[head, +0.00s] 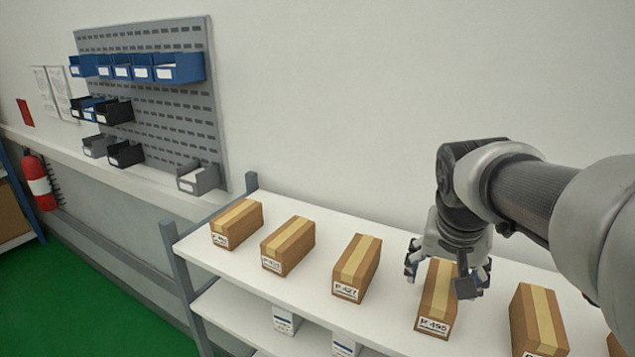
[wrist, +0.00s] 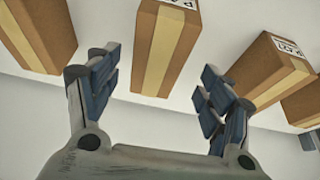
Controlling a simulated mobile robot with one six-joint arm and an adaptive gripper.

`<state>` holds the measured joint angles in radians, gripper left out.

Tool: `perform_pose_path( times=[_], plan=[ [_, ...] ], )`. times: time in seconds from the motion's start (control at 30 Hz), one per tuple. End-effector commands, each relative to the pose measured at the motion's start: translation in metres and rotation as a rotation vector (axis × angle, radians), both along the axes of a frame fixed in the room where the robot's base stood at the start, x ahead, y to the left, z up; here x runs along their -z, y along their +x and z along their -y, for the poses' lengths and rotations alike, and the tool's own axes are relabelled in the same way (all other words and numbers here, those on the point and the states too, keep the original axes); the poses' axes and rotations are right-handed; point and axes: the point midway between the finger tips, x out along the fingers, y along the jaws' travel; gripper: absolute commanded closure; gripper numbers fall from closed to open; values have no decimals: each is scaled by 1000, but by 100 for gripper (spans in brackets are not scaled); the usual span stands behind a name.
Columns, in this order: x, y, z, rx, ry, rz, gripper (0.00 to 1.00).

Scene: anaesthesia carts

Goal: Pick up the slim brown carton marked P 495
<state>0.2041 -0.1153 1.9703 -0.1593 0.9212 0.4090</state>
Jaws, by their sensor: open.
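The slim brown carton marked P 495 (head: 436,302) lies on the white top shelf in the head view, its label facing the front edge. A pale tape strip runs along its top. My gripper (head: 446,272) is open over its rear part, one finger to each side in the picture. In the wrist view the carton (wrist: 165,45) shows between and beyond the open fingers of my gripper (wrist: 157,74), with its label cut off at the top edge. I cannot tell how far down its sides the fingertips reach.
The carton marked P 427 (head: 357,268) stands to the left on the shelf (head: 300,210), and another carton (head: 538,318) to the right. Two more cartons stand farther left. Gaps of bare shelf separate them. A wall is behind; white boxes (head: 286,320) sit below.

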Motion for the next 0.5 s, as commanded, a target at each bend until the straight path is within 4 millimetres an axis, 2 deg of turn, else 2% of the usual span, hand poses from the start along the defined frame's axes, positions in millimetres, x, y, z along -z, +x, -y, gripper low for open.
perform_pose_path(
  times=[0.17, 0.4, 0.5],
  plan=[
    [11, 2, 3, 0, 0, -2, 27],
    [45, 10, 11, 0, 0, -2, 27],
    [52, 13, 12, 1, 1, -1, 27]
  ],
)
